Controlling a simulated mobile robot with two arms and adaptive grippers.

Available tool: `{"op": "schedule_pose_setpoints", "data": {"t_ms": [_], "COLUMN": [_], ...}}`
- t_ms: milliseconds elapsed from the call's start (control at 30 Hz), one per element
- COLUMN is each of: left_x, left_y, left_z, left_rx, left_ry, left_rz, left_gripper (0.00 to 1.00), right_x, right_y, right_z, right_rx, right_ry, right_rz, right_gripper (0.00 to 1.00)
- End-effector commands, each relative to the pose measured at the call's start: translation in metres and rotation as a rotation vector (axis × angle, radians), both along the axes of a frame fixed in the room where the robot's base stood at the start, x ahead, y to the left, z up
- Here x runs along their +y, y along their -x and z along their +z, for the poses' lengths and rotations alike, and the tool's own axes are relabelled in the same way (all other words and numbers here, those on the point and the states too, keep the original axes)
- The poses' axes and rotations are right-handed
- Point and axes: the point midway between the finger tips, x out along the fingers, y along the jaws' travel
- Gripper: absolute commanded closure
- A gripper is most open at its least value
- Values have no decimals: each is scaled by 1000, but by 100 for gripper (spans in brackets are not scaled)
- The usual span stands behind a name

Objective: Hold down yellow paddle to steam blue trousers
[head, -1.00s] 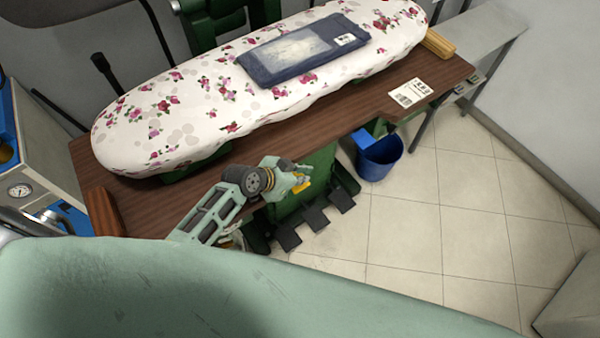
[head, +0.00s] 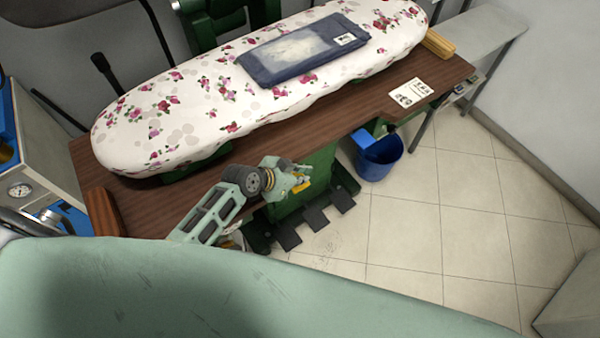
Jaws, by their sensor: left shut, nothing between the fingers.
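Folded dark blue trousers (head: 270,68) lie flat on the floral pressing board (head: 150,135). They have a pale patch on top and a small white tag at the right end. My left gripper (head: 303,172) is shut and empty at the front edge of the brown table. A small yellow piece (head: 301,185), which looks like the yellow paddle, shows right at its fingers, partly hidden. I cannot tell whether they touch or whether the paddle is pressed down. My right gripper is not in view.
Several dark pedals (head: 315,217) stick out from the green base (head: 290,205) below the table (head: 365,115). A blue bucket (head: 378,157) stands on the tiled floor. A white paper (head: 409,93) lies on the table. A machine with a gauge (head: 20,190) stands at left. Open floor lies at right.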

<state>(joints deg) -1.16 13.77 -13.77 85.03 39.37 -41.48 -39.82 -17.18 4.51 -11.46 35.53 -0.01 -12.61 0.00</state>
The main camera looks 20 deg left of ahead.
Motion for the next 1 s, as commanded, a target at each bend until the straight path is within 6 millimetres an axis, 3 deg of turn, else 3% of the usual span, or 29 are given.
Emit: {"op": "schedule_pose_setpoints", "data": {"t_ms": [733,1000], "left_x": [0,1], "left_y": [0,0], "left_z": [0,11], "left_rx": [1,0], "left_ry": [-1,-1], "left_rz": [0,1], "left_gripper": [100,100], "right_x": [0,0], "right_y": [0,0], "right_z": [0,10], "right_rx": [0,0], "right_ry": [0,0], "right_rz": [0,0], "right_gripper": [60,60]}}
